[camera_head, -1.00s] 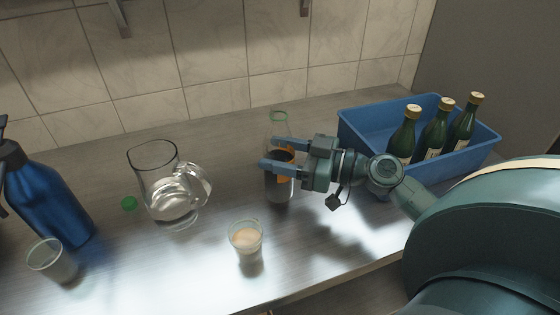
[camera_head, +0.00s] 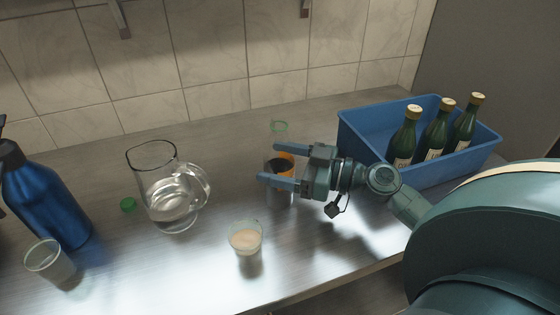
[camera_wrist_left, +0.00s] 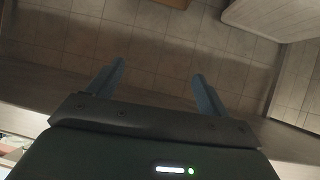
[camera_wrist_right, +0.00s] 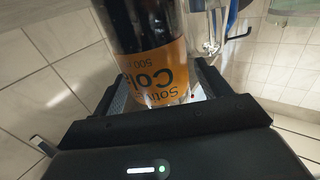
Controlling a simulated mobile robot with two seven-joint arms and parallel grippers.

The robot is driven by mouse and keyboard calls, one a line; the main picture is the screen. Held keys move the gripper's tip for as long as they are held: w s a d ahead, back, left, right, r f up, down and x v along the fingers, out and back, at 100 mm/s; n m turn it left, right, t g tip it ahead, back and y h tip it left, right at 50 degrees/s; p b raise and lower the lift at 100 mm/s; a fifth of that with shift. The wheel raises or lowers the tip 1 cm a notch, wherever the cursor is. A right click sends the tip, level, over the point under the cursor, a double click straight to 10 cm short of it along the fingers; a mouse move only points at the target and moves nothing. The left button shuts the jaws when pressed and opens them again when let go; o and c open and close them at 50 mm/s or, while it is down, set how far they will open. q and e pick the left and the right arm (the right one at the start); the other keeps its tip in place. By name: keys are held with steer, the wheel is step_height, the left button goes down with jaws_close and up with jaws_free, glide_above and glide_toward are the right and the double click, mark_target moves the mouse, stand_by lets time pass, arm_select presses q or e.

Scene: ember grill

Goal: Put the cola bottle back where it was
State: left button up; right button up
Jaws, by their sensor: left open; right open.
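The cola bottle (camera_head: 283,190) is clear with an orange label and dark liquid, and stands on the counter right of the middle in the head view. The fingers partly hide the bottle in the head view. My left gripper (camera_wrist_left: 159,75) is open and empty above the floor, outside the head view.
A glass jug (camera_head: 165,195) and a green cap (camera_head: 128,204) are to the left. A cup with pale liquid (camera_head: 245,238) stands in front. A blue flask (camera_head: 45,200) and a clear cup (camera_head: 48,262) are far left. A blue crate (camera_head: 365,135) holds green bottles (camera_head: 435,130).

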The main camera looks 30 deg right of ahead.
arm_select(q)
steer(key=shift+r, duration=0.1)
arm_select(e)
steer(key=shift+r+p, duration=0.3)
steer(key=shift+p, duration=0.05)
steer(key=shift+s+d+f+b, duration=0.4)
steer(key=shift+s+d+b, duration=0.3)
steer(key=shift+s+b, duration=0.15)
arm_select(q)
steer(key=shift+d+f+h+b, duration=0.3)
steer(key=shift+f+b, duration=0.2)
steer(key=shift+b, duration=0.25)
arm_select(e)
steer(key=v, duration=0.5)
steer(key=shift+s+r, duration=0.1)
steer(key=shift+r, duration=0.15)
arm_select(q)
steer(key=shift+w, duration=0.1)
